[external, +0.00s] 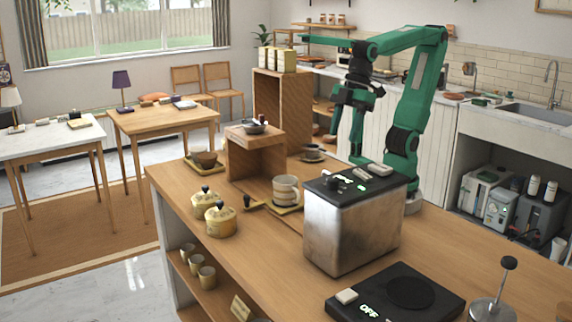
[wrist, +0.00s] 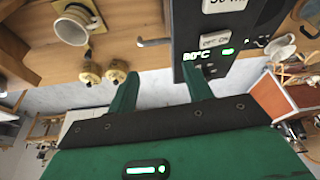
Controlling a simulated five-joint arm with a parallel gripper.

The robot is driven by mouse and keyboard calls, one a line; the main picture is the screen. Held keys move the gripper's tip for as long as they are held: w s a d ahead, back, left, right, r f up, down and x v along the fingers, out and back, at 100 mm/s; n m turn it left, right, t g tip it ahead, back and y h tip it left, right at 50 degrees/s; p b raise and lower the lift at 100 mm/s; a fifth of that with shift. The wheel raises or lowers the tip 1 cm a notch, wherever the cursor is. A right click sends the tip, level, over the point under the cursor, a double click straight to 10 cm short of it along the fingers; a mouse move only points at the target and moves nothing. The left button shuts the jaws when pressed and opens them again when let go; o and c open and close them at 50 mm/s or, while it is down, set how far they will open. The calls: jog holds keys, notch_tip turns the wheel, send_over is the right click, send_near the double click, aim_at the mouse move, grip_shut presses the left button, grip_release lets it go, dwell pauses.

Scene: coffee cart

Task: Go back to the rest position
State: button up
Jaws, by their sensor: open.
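My green arm stands behind the metal machine, its elbow raised and its forearm reaching left. My gripper (external: 345,149) hangs in the air with its fingers pointing down, above the counter's back edge and behind the cups. In the wrist view, the two green fingers (wrist: 161,88) are spread apart with nothing between them. The gripper is open and empty, clear of all things on the counter.
The metal machine (external: 352,227) stands in front of my arm; its display reads 80°C in the wrist view (wrist: 201,62).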

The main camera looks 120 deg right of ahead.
jog(key=s+d+f+m+t, duration=0.1)
jog(key=s+d+f, duration=0.1)
jog(key=s, duration=0.3)
jog(key=shift+d+f+t, duration=0.25)
jog(key=shift+f+t, duration=0.05)
jog(key=shift+f, duration=0.5)
